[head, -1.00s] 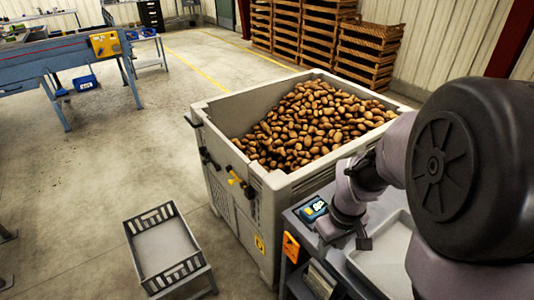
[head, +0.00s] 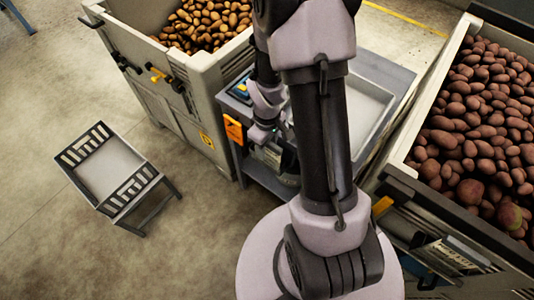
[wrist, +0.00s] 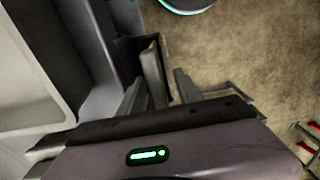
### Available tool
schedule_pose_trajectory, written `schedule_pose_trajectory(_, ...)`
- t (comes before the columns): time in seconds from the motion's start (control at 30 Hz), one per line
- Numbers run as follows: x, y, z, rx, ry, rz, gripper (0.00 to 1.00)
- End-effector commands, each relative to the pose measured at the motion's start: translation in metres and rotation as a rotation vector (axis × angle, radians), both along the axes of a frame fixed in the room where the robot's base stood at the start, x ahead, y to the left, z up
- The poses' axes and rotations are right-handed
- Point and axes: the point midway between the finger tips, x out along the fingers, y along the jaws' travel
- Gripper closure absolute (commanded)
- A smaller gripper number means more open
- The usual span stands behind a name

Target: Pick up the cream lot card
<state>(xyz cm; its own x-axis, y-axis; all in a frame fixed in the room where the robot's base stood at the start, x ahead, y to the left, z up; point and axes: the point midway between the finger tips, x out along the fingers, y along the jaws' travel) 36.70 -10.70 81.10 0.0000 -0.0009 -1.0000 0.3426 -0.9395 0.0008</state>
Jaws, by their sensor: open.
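A pale greyish-beige upright slab (wrist: 154,75), which looks like a card seen nearly edge-on, stands in a dark pocket (wrist: 128,50) on the side of the bench in the wrist view. I cannot make out any print on it or be sure of its cream colour. My gripper (wrist: 159,88) is open, with one finger on each side of the slab's lower part in the picture. I cannot tell whether either finger touches it. In the head view my wrist hangs low at the bench's front side, and my arm hides much of that spot.
The grey bench (head: 385,72) carries a pale tray (head: 368,108) and an orange tag (head: 233,130). Potato bins stand left (head: 165,75) and right (head: 400,185) of it. A low slatted crate stand (head: 108,170) is at the left, with open floor around it.

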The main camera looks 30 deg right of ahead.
Motion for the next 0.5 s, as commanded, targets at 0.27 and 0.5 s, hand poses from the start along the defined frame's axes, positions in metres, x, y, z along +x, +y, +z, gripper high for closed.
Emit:
schedule_pose_trajectory(0.27,0.0001,-0.0003,-0.0078,0.000,-0.001,-0.001,0.67)
schedule_pose_trajectory(0.5,0.0001,-0.0003,-0.0077,0.000,-0.001,-0.001,1.00)
